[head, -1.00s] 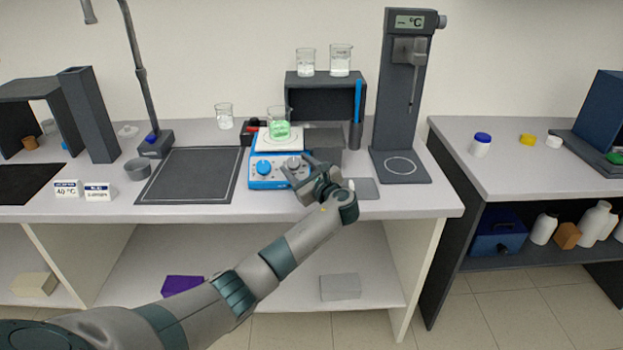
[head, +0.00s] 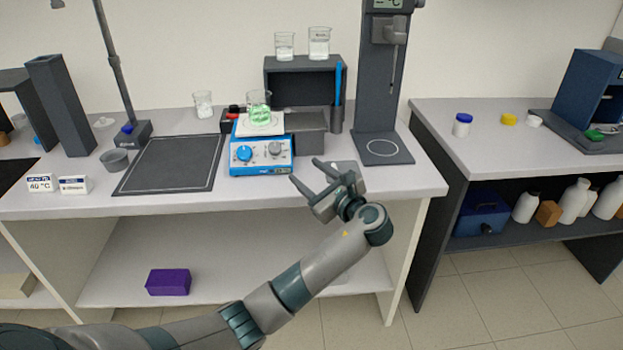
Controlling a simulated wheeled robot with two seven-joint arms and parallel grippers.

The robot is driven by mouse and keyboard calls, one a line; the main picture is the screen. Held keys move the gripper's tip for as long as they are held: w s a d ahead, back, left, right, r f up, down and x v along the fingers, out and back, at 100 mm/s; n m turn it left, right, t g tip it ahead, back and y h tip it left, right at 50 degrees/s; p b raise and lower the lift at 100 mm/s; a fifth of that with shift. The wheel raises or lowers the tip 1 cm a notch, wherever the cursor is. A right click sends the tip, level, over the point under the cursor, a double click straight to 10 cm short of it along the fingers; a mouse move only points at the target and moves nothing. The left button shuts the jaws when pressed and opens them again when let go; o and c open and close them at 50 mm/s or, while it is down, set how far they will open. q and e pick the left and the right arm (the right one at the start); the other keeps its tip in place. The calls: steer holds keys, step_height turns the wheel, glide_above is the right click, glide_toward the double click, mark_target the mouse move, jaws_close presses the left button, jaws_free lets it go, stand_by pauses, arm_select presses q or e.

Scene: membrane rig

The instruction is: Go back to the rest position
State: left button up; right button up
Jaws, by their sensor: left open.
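My left gripper (head: 305,173) is open and empty. The left arm reaches in from the lower left. A beaker with green liquid (head: 259,108) stands on the stirrer's white top plate. My right gripper is not in view.
Two beakers stand on a dark shelf (head: 306,68). A second bench (head: 470,153) is at right. Floor is clear in front.

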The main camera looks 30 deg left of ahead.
arm_select(q)
steer(key=shift+s+d+r, duration=0.1)
steer(key=shift+s+d, duration=0.2)
steer(key=shift+d, duration=0.25)
